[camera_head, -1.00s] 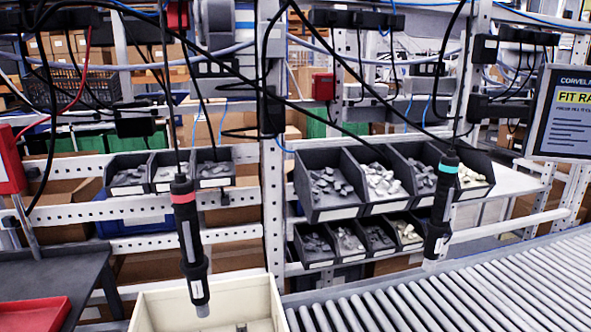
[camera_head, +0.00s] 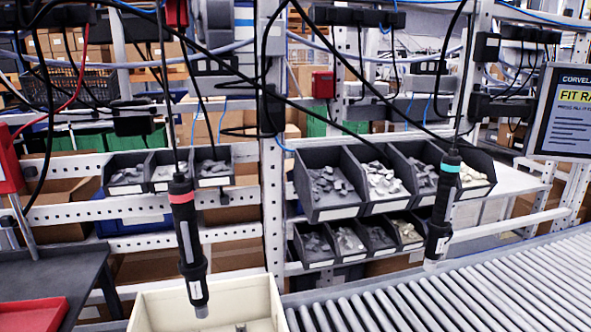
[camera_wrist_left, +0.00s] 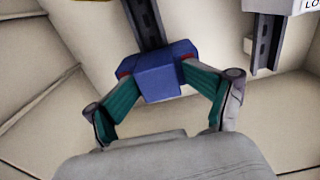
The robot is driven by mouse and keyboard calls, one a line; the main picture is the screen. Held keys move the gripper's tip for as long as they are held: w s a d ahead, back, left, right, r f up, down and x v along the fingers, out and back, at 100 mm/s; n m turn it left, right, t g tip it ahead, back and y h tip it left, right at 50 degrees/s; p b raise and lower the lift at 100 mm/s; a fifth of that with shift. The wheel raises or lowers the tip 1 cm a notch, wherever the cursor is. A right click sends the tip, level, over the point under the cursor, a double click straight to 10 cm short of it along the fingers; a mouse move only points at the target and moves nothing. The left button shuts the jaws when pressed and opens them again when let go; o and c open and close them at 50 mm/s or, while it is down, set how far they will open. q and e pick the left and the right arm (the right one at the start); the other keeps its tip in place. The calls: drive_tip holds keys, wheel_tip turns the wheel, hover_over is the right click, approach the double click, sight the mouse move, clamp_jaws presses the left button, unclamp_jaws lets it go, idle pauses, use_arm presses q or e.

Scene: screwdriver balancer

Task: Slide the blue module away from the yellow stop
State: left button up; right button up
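In the left wrist view a blue module (camera_wrist_left: 166,80) sits on a dark slotted rail (camera_wrist_left: 147,22). My left gripper (camera_wrist_left: 157,68) has its two teal-padded fingers on either side of the module, with the fingertips against its sides. At the top left edge a small sliver of yellow (camera_wrist_left: 62,1) shows; I cannot tell if it is the yellow stop. Neither gripper shows in the head view, and my right gripper is not in any view. The module is not visible in the head view.
A second dark rail piece (camera_wrist_left: 266,45) under a white labelled block stands at the right in the wrist view, between pale walls. In the head view two screwdrivers (camera_head: 188,240) (camera_head: 442,205) hang above a cream bin (camera_head: 150,310) and a roller conveyor (camera_head: 460,290).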

use_arm(q)
drive_tip(key=shift+w+a, duration=0.1)
drive_tip(key=shift+r, duration=0.2)
idle(0.4)
drive_tip(key=shift+r+p, duration=0.7)
drive_tip(key=shift+r, duration=0.2)
drive_tip(key=shift+r, duration=0.1)
wheel_tip(320, 180, up, 12)
drive_tip(key=p, duration=0.8)
drive_tip(key=shift+w, duration=0.4)
drive_tip(key=shift+a, duration=0.1)
